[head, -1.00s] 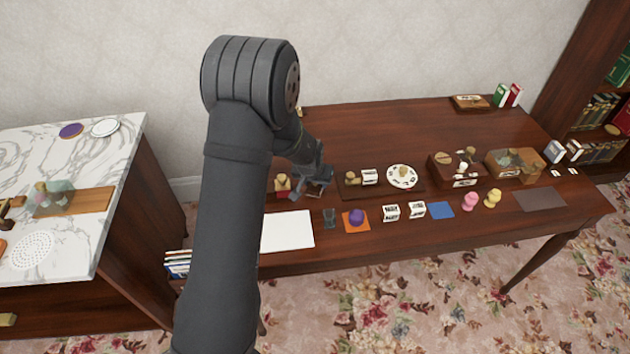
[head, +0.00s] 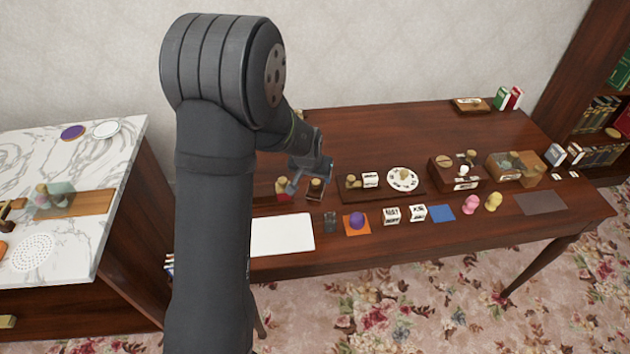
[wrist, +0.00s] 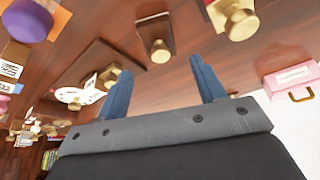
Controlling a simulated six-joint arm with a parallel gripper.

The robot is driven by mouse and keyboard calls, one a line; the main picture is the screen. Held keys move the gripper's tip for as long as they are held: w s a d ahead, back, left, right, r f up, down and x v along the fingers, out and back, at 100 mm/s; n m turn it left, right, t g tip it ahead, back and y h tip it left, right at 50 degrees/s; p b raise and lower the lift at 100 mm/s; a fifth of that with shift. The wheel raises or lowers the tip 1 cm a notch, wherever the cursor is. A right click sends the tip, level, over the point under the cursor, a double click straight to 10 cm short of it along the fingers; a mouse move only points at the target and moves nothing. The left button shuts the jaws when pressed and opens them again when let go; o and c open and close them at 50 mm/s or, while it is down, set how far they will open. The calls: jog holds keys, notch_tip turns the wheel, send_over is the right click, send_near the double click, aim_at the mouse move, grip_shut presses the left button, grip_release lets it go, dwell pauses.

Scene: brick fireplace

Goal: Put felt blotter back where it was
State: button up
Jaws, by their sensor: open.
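I cannot tell for certain which piece is the felt blotter. A small dark wooden block with a brass knob (head: 315,188) stands on the desk, and a similar block shows in the wrist view (wrist: 152,28). Left of it is a red piece with a brass knob (head: 283,187); a brass-knobbed piece (wrist: 236,18) also shows at the top of the wrist view. My gripper (head: 308,178) is above and close to these two pieces. In the wrist view its blue-grey fingers (wrist: 160,78) are apart, with nothing held between them.
A white sheet (head: 283,235) lies in front. A dark tray (head: 415,192) with a white dial stands to the right. A purple knob (head: 356,219) sits on an orange square. A blue square (head: 442,213) and a brown mat (head: 541,202) lie farther right. The desk's back is mostly clear.

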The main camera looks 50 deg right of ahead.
aim_at(315, 183)
jog(key=shift+v, duration=2.45)
jog(key=x, duration=1.2)
jog(key=shift+f, duration=0.25)
jog(key=shift+r, duration=0.2)
